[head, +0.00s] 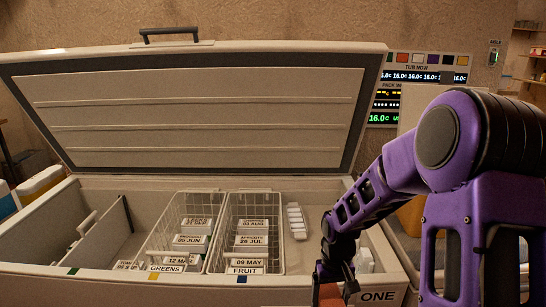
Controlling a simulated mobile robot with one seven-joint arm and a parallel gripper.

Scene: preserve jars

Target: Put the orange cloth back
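My gripper (334,287) is at the bottom edge of the head view, pointing down in front of the open chest freezer's front wall, left of the "ONE" label. A reddish-orange patch (330,293) shows between its fingers. It may be the orange cloth, but it is small, dark and cut off by the frame edge. I cannot tell whether the fingers are closed on it. No other orange cloth is clearly in view.
The chest freezer (330,183) stands open, its lid (190,110) raised. Inside are wire baskets labelled GREENS (172,267) and FRUIT (243,270) with labelled packs, and a white ribbed item (296,221). A yellow-orange container (40,184) stands at left. Wall displays (425,76) are behind.

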